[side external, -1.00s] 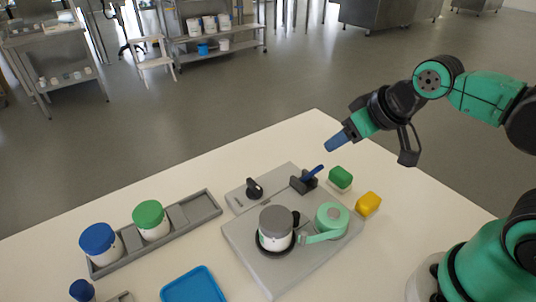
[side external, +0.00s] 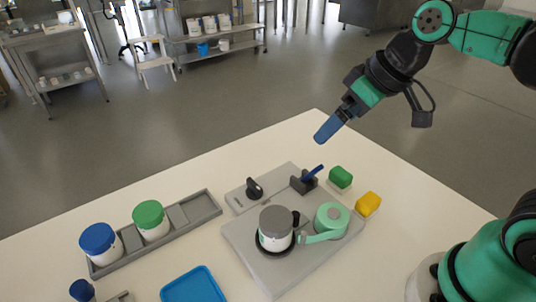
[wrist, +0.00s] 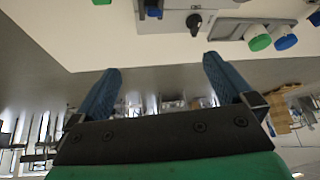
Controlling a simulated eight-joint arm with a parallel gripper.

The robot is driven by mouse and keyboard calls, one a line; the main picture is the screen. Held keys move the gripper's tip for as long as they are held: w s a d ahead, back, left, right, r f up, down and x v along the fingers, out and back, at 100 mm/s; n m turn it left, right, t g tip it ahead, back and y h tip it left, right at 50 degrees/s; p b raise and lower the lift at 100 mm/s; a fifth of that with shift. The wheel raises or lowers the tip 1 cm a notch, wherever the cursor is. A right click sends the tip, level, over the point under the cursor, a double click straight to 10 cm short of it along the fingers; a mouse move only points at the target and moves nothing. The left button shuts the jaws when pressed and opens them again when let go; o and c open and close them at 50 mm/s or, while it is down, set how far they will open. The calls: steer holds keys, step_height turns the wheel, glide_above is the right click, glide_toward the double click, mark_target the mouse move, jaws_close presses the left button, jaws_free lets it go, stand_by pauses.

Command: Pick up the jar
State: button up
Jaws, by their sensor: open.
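A white jar with a grey lid (side external: 277,219) stands upright in the round holder of a grey fixture (side external: 250,245). A green-lidded jar (side external: 150,219) and a blue-lidded jar (side external: 99,243) stand in a grey tray (side external: 209,208) at the left. Their lids also show in the wrist view, green (wrist: 260,42) and blue (wrist: 285,42). My gripper (side external: 323,134) is in the air above the table's far edge, behind the fixture and apart from every jar. In the wrist view its blue fingers (wrist: 162,66) are spread with nothing between them.
A mint-green clamp (side external: 331,219) sits beside the grey-lidded jar. A black knob (side external: 254,188) and a blue lever (side external: 312,173) rise from the fixture's back. A green block (side external: 340,178) and a yellow block (side external: 368,203) lie at its right. A blue tray (side external: 194,285) lies in front.

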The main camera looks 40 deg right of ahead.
steer(key=a+n+g+y, duration=0.4)
steer(key=a+n+y, duration=0.1)
steer(key=n, duration=0.2)
steer(key=n+g+y, duration=0.4)
steer(key=n+y, duration=0.1)
steer(key=n, duration=0.6)
glide_toward(276, 218)
steer(key=x, duration=0.4)
steer(key=shift+f, duration=0.2)
steer(key=shift+a+f, duration=0.25)
steer(key=shift+x, duration=2.6)
steer(key=shift+r, duration=0.15)
steer(key=c, duration=1.4)
steer(key=shift+o, duration=0.2)
steer(key=shift+r, duration=0.1)
